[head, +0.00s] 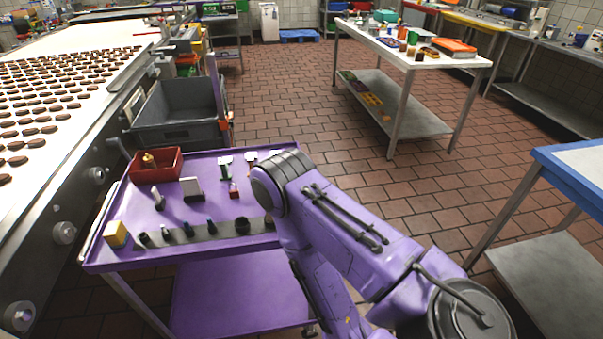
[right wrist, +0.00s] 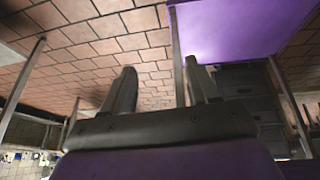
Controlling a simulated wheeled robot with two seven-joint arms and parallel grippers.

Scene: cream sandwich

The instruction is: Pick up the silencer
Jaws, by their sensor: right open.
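The purple cart (head: 130,262) stands at the left of the head view. Several small fittings sit on it, and I cannot tell for sure which is the silencer. A small brass-coloured piece (head: 149,160) is in the red bin (head: 170,170) at the cart's back left. Small dark parts, such as a black one (head: 242,225), stand in a row on a grey strip (head: 224,232) along the front. My right gripper (right wrist: 160,88) is open and empty in the right wrist view, with brick floor and a purple cart surface beyond. My arm hides it in the head view. My left gripper is out of view.
A yellow block (head: 115,234) is at the cart's front left corner. A white-topped piece (head: 191,188) and small tools stand mid-cart. A grey crate (head: 178,105) is behind the cart, beside a conveyor (head: 130,38) of chocolates. Brick floor (head: 290,90) is clear behind.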

